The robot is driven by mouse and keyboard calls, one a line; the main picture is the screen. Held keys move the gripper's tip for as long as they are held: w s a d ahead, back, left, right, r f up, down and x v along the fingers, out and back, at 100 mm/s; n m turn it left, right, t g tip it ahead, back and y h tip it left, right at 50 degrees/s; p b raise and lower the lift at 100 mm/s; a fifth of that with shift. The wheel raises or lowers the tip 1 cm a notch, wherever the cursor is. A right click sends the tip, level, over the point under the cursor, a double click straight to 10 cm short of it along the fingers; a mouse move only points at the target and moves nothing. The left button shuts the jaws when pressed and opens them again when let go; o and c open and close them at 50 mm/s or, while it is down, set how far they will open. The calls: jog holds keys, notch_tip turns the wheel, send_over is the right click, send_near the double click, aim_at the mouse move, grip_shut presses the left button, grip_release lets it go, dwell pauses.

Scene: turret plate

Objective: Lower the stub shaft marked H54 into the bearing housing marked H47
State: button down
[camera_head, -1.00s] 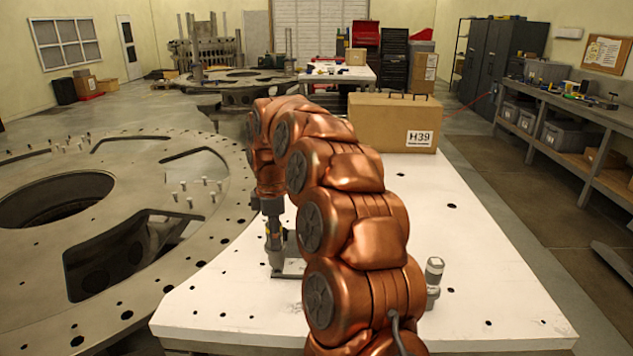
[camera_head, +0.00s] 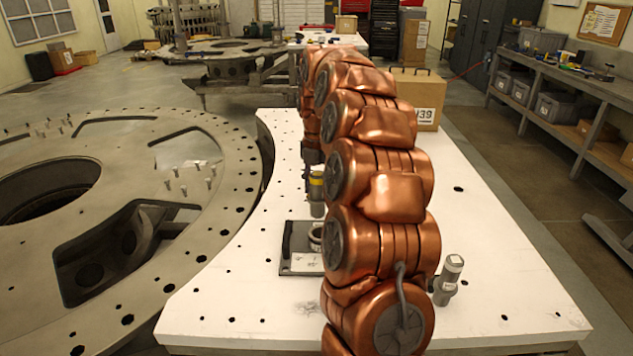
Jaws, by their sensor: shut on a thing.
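My gripper (camera_head: 314,172) hangs from the far end of my copper arm and is shut on a grey stub shaft (camera_head: 317,208) with a yellow band. The shaft is upright, and its marking cannot be read. The bearing housing (camera_head: 290,262) is a dark grey base on the white table, with a round ring and a white label too small to read. In the picture the shaft's lower end is just above the ring. A gap or contact between them cannot be told. My arm hides the housing's right side.
A second grey cylindrical part (camera_head: 449,278) stands on the white table (camera_head: 500,240), right of my arm. A cardboard box (camera_head: 420,90) stands at the table's back. The large round turret plate (camera_head: 215,215) lies to the left. The table's right side is clear.

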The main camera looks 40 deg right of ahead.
jog(key=shift+s+d+f, duration=0.1)
jog(key=shift+d, duration=0.1)
jog(key=shift+d+f, duration=0.15)
jog(key=shift+f, duration=0.25)
notch_tip(320, 180, down, 10)
jog(key=b, duration=0.4)
dwell(1.7)
dwell(0.5)
jog(key=c, duration=0.6)
grip_release()
